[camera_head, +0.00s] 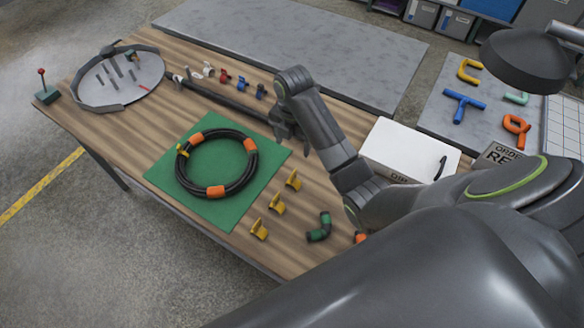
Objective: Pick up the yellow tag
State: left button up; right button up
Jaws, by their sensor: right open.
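A small yellow tag (182,151) sits on the left side of a coiled black hose (181,172). The coil has several orange bands and lies flat on a green mat (222,216). My right gripper (287,128) is open, beyond the mat's right corner and well to the right of the tag. Nothing shows between its fingers, though its arm hides part of the table. My left gripper is not in view.
Yellow clips (277,203) stand right of the mat, near a green elbow fitting (319,228). A black bar (215,97) and small coloured clips (224,76) lie behind the coil. A round grey tray (142,75) is far left. A white box (408,146) stands right.

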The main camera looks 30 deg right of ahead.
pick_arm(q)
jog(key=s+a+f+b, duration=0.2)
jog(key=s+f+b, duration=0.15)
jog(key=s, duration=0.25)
pick_arm(e)
notch_tip(320, 180, down, 4)
jog(key=s, duration=0.1)
jog(key=p, duration=0.2)
send_over(293, 181)
notch_tip(293, 181, down, 6)
jog(key=shift+w+d+f, duration=0.1)
jog(key=shift+d+f, duration=0.05)
jog(key=shift+f, duration=1.05)
notch_tip(293, 181, down, 3)
jog(key=shift+p, duration=0.4)
jog(key=shift+f, duration=0.6)
jog(key=shift+w+f, duration=0.1)
jog(key=c, duration=1)
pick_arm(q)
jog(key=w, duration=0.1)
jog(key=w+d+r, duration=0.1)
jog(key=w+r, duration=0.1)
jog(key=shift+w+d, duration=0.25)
pick_arm(e)
jog(key=shift+c, duration=0.2)
